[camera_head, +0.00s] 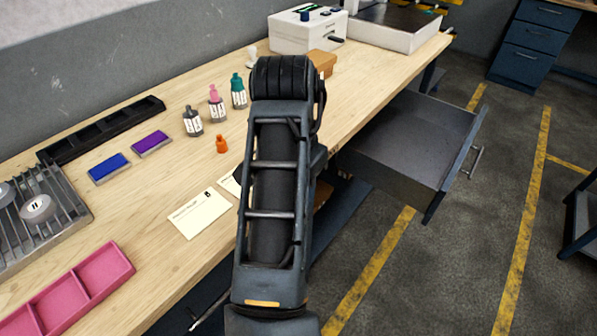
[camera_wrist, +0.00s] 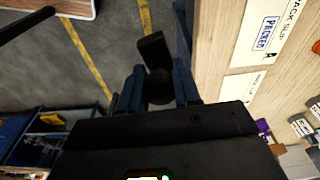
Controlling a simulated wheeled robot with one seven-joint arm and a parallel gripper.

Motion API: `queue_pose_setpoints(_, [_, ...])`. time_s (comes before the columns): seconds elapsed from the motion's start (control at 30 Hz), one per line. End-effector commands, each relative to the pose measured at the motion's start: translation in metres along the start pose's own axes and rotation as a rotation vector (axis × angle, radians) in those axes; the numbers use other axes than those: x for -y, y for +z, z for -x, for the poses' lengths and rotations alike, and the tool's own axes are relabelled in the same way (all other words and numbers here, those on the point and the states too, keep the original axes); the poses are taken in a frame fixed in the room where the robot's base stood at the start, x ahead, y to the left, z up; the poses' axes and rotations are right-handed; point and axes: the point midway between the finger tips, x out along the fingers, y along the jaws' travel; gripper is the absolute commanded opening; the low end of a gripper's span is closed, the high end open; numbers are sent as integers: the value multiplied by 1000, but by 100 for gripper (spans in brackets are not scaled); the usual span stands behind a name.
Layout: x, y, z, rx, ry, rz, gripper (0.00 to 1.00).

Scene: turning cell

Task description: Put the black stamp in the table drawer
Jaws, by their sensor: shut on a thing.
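The black stamp (camera_wrist: 152,50) is between the fingers of my gripper (camera_wrist: 158,88) in the wrist view. My gripper is shut on it, and it is held over the floor beside the table's edge. In the head view my arm hides the gripper and the stamp. The table drawer (camera_head: 413,148) is pulled open on the right side of the table (camera_head: 150,225). Its visible inside is bare, and its left part is hidden behind my arm and the tabletop.
A pink tray (camera_head: 68,295) is at the front left.

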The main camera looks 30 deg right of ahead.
Motion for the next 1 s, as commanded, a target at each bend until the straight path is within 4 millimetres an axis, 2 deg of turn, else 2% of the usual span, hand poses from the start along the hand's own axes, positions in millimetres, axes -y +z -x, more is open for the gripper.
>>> queue_pose_setpoints(0.27, [-2,5,-52,-6,-28,307,13])
queue_pose_setpoints(0.5, [-3,13,-117,-6,-75,709,13])
queue_pose_setpoints(0.8, [-1,22,-186,-6,-133,1143,13])
queue_pose_setpoints(0.87, [0,23,-194,-7,-143,1196,13])
queue_pose_setpoints(1.0, [1,23,-191,-11,-143,1186,13])
